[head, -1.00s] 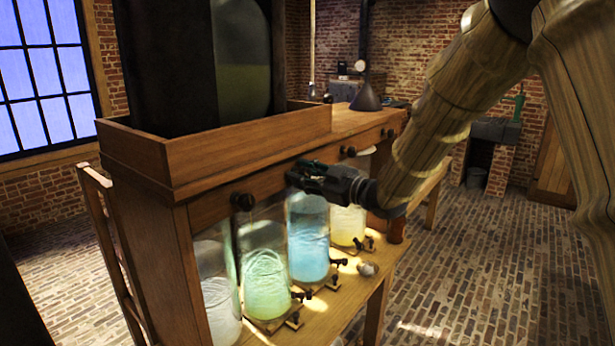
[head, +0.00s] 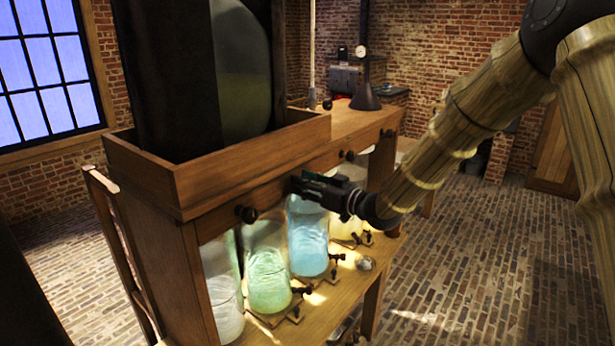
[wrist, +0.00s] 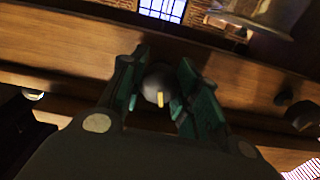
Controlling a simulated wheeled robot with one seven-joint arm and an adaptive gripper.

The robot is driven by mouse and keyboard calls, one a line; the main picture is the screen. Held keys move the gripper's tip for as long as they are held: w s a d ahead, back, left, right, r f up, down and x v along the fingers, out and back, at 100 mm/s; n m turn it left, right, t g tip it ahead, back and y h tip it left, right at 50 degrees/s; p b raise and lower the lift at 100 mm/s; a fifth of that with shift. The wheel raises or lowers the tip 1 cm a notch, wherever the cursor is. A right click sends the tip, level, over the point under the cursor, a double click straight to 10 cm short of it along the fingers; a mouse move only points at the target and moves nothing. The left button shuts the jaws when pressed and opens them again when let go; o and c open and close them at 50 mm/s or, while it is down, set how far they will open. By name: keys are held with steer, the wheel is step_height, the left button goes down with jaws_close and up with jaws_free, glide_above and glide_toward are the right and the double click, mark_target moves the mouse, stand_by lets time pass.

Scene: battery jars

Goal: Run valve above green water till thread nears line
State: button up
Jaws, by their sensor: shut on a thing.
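My gripper (head: 303,187) is shut on a round grey valve knob (wrist: 153,78), the second from the left on the bench's wooden rail. A short yellow mark on the knob shows between the fingers. In the head view the knob is hidden by the gripper. The green-water jar (head: 268,275) stands on the shelf below, left of the blue-water jar (head: 308,245). In the picture the gripper overlaps the blue jar's top, but by order along the rail its knob matches the green jar. The thread and line are too small to make out.
Other dark knobs sit to the left (head: 246,214) and right (head: 348,155) on the rail. A whitish jar (head: 223,290) and a yellowish jar (head: 348,220) flank the coloured ones. Small taps stand before the jars. The brick floor (head: 450,270) at right is clear.

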steer(key=shift+r+m, duration=0.1)
steer(key=shift+m, duration=0.2)
steer(key=shift+d+r+m+p, duration=0.1)
steer(key=shift+r+m+p, duration=0.1)
steer(key=shift+m+p, duration=1)
steer(key=shift+p, duration=0.45)
steer(key=shift+f+m, duration=0.25)
steer(key=shift+m, duration=0.25)
steer(key=o, duration=1.2)
